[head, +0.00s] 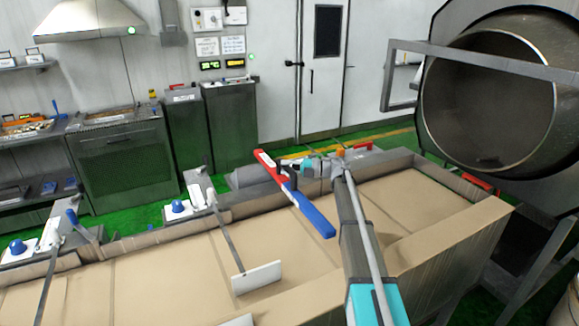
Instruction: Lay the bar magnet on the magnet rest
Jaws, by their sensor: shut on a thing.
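The bar magnet (312,212) is a long bar, red at its upper-left end and blue at its lower-right end. It is held above the tan-topped trough, slanting down to the right in the picture. My gripper (287,174) reaches in from the right and is shut on the magnet near its middle; the fingertips are small and partly hidden. I cannot make out the magnet rest with certainty.
The trough has raised tan walls (452,238). A white paddle on a rod (257,277) lies over its surface, left of the magnet. A large open drum (488,100) in a grey frame stands at right. Blue-knobbed units (179,206) line the trough's far edge.

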